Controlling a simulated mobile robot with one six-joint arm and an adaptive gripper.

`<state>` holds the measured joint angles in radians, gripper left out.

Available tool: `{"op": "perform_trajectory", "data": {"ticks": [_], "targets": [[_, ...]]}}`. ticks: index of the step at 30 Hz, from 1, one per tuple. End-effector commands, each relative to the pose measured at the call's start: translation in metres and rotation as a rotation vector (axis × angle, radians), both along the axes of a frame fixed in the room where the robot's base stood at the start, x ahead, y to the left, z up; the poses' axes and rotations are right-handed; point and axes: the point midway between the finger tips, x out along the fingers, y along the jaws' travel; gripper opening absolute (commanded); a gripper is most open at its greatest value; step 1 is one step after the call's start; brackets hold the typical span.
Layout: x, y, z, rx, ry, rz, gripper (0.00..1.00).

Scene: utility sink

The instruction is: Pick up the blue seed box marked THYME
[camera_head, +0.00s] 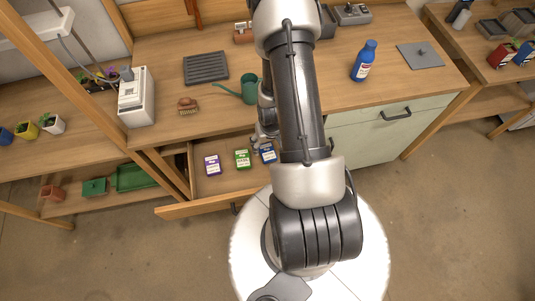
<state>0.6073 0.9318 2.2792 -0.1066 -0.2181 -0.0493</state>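A blue seed box (269,154) lies in the open wooden drawer (176,211), at the right end of a row of boxes. Its white label is too small to read. A green box (242,159) and a purple box (212,165) lie to its left, spaced apart. My gripper (258,146) is at the blue box's upper left side, mostly hidden behind my arm. Whether its fingers touch the box, and whether they are open or shut, I cannot tell.
A green watering can (247,89), a brush (187,106) and a dark ribbed tray (206,68) stand on the worktop above the drawer. A blue bottle (364,61) stands right of my arm. The drawer's left part is bare.

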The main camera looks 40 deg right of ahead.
Motion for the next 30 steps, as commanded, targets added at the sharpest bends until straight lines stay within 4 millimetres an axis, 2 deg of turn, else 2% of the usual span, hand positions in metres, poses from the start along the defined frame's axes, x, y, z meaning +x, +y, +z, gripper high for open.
{"op": "perform_trajectory", "data": {"ticks": [1,3,8,18,26,30], "targets": [[0.001,0.000,-0.010,0.000,0.001,0.000,0.68],[0.002,-0.001,-0.016,0.000,0.000,0.000,0.68],[0.003,-0.002,-0.024,0.000,0.000,0.001,0.68],[0.008,-0.006,-0.069,0.000,0.000,0.001,0.68],[0.008,-0.006,-0.072,-0.001,-0.001,0.001,0.68],[0.008,-0.006,-0.071,-0.001,-0.001,0.001,0.61]]}}
